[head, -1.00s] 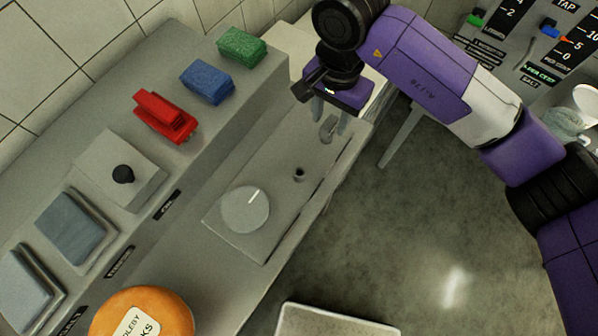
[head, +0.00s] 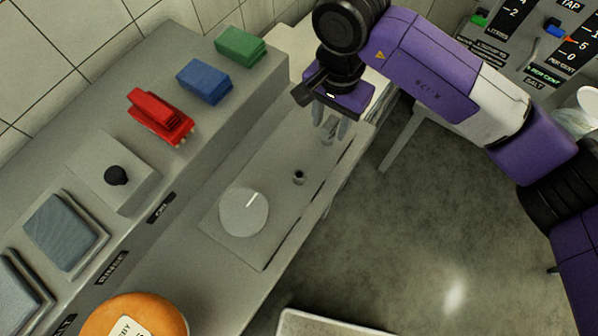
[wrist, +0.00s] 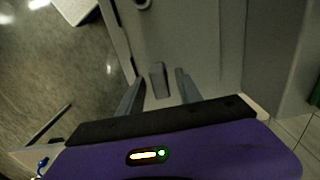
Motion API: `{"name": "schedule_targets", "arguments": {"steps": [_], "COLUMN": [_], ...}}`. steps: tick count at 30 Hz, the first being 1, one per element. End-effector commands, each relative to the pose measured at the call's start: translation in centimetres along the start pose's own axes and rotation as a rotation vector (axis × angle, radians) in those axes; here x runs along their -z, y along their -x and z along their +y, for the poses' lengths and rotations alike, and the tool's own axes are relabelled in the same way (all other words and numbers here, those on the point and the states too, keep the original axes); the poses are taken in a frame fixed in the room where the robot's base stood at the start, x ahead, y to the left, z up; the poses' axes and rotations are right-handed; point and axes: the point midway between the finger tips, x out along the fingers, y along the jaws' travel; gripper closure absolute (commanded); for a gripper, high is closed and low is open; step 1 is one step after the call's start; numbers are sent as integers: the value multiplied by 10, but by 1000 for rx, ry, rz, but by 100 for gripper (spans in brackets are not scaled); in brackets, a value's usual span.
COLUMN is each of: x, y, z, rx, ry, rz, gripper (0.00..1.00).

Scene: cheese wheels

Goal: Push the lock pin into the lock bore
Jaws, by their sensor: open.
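The lock pin (head: 327,132) is a small grey metal piece on the grey panel (head: 222,222), under my gripper. In the wrist view the pin (wrist: 158,80) shows between the two fingertips, with a gap on each side. My gripper (head: 331,121) is open, its fingers pointing down at the panel; it also shows in the wrist view (wrist: 160,80). The fingers partly hide the pin in the head view. The lock bore (head: 299,177) is a small dark round hole with a raised rim, nearer the dial than the pin is. Its rim (wrist: 142,4) shows at the wrist view's top edge.
A round grey dial (head: 244,212) with a white mark sits on the panel beyond the bore. Red (head: 160,117), blue (head: 204,82) and green (head: 240,46) blocks and a black knob (head: 116,175) stand on the raised ledge at left. An orange cheese wheel (head: 140,315) lies at bottom left.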

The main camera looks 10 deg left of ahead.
Motion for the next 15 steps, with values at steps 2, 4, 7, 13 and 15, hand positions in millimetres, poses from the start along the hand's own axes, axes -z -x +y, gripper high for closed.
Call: {"name": "schedule_targets", "arguments": {"steps": [2, 4, 7, 13, 15], "x": [0, 0, 0, 0, 0], "y": [0, 0, 0, 0, 0], "z": [0, 0, 0, 0, 0], "rx": [0, 0, 0, -1, 0], "ry": [0, 0, 0, 0, 0], "rz": [0, 0, 0, 0, 0], "gripper": [58, 64, 84, 100, 100]}}
